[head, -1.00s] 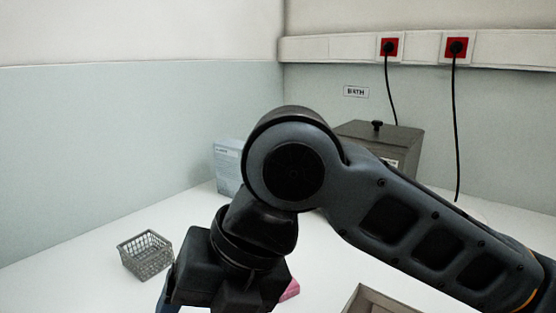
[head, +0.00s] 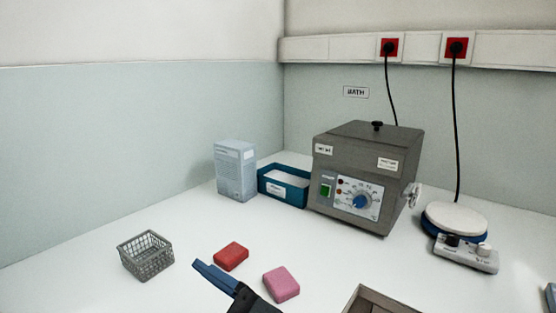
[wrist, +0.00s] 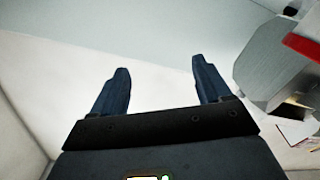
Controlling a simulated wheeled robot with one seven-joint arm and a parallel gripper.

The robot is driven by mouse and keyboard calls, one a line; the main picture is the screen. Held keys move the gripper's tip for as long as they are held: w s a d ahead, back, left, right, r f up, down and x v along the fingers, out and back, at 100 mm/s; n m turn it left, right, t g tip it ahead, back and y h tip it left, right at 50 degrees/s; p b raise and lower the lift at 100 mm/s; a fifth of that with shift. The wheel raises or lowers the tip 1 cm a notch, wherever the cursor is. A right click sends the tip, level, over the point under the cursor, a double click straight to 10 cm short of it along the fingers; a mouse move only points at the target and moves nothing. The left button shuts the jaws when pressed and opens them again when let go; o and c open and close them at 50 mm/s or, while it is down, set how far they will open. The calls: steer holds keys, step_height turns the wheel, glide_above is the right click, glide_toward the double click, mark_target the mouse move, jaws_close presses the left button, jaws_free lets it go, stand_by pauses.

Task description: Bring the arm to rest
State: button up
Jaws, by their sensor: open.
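My gripper shows at the bottom of the head view (head: 218,277), where a blue finger reaches in beside the red block. In the wrist view, its two dark blue fingers (wrist: 162,78) stand apart with nothing between them. The rest of my arm is out of the head view. I cannot tell from the head view how far above the bench the finger is.
A red block (head: 231,256), a pink block (head: 281,284) and a grey wire basket (head: 146,256) are on the white bench. Behind stand a pale box (head: 235,170), a blue tray (head: 284,199), a grey bath (head: 350,200) and a hotplate (head: 458,252). A brown tray (head: 366,303) is at the front.

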steer(key=s+d+f+m+t+h, duration=0.1)
steer(key=d+f+m+h, duration=0.1)
steer(key=d+m, duration=0.1)
steer(key=s+d+f+m+t+h, duration=0.1)
steer(key=d+f+m+t+h, duration=0.1)
steer(key=d+f+m, duration=0.1)
steer(key=s+d+f+m+t+h, duration=0.1)
steer(key=d+f+m, duration=0.2)
steer(key=shift+s+d+f+t+h, duration=0.1)
steer(key=shift+s+d+t+h, duration=0.05)
steer(key=shift+s+t+h, duration=0.2)
steer(key=s+d+f+m+h, duration=0.2)
steer(key=s+d+m+h, duration=0.1)
steer(key=s+d, duration=0.8)
steer(key=s+d+f+m+h, duration=0.3)
steer(key=s+d+h, duration=0.3)
steer(key=s+d, duration=0.5)
steer(key=s+m, duration=0.1)
steer(key=s, duration=0.2)
steer(key=shift+f, duration=0.25)
steer(key=shift+c, duration=0.2)
